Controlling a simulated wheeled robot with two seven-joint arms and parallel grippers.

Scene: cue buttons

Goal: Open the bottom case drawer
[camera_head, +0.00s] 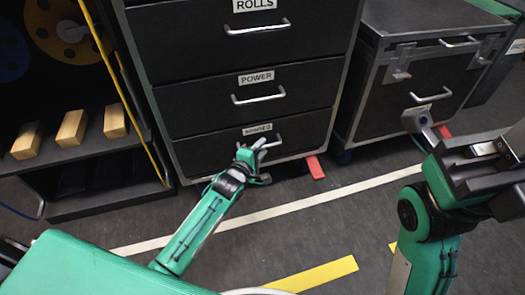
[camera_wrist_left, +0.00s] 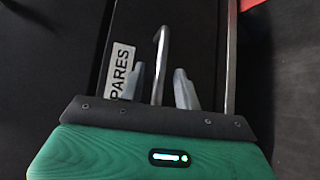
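The bottom case drawer (camera_head: 215,152) is a black drawer front at the foot of the dark case, and it looks closed. Its label (camera_wrist_left: 121,70) reads "SPARES" in the left wrist view. Its metal bar handle (camera_wrist_left: 160,62) stands between the two fingers of my left gripper (camera_wrist_left: 160,88). The fingers are apart, with a gap on each side of the bar. In the head view my left gripper (camera_head: 252,156) is at the drawer's front, partly covering the handle and label. My right gripper (camera_head: 430,130) is at the right, away from this drawer; its finger gap is unclear.
Above are the closed POWER drawer (camera_head: 258,98) and ROLLS drawer (camera_head: 235,45). A second dark case (camera_head: 400,90) stands to the right. A shelf with wooden blocks (camera_head: 72,128) is at left. Red tabs stick out near the floor. The floor in front is clear.

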